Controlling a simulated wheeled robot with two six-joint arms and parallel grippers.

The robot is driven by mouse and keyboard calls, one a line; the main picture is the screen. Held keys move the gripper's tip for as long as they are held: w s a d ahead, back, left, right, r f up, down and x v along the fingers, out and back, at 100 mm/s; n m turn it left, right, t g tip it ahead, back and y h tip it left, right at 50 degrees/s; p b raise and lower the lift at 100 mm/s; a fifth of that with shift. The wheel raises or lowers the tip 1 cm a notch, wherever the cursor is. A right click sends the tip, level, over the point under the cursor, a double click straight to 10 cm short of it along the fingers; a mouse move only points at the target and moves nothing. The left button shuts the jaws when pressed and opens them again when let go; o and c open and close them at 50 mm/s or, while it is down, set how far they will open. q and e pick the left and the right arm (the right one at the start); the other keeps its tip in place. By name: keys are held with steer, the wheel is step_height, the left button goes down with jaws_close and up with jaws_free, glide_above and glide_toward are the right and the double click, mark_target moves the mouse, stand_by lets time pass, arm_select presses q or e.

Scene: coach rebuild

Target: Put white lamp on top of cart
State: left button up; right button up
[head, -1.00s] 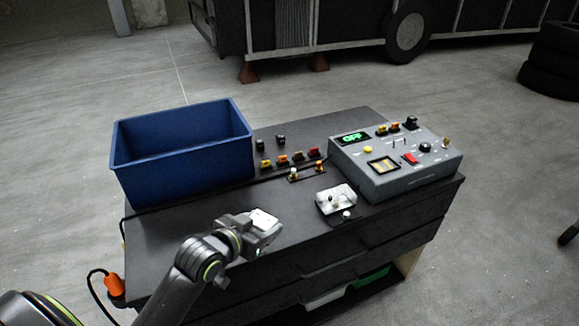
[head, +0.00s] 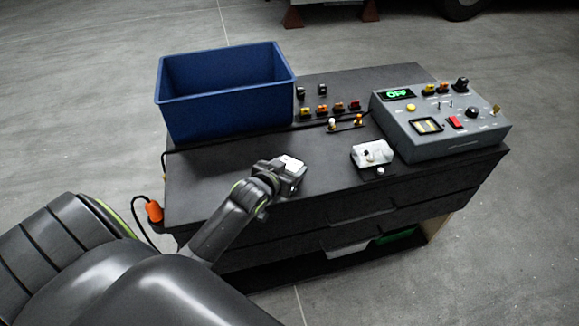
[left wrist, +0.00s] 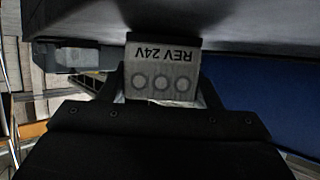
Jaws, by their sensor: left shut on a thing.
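My left gripper (head: 283,176) is shut on the white lamp (head: 293,163), at the front left part of the cart (head: 215,180). In the head view only a small white part of the lamp shows between the jaws. In the left wrist view the lamp (left wrist: 162,68) is a pale block marked "REV 24V", upside down, with three round marks, between the two fingers. I cannot tell whether the lamp touches the cart's dark top or is just above it. My right gripper is not in view.
A blue bin (head: 225,105) stands at the cart's back left. A grey control box (head: 440,140) reading "OFF" is at the right. A white block with knobs (head: 372,153) and several small coloured switches (head: 338,106) sit between them. The front left top is mostly bare.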

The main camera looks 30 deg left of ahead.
arm_select(q)
steer(key=shift+f, duration=0.15)
steer(key=o, duration=1)
steer(key=shift+o, duration=0.2)
steer(key=a+v, duration=0.1)
steer(key=v, duration=1.1)
steer(key=shift+d+b, duration=0.3)
steer(key=shift+d, duration=0.1)
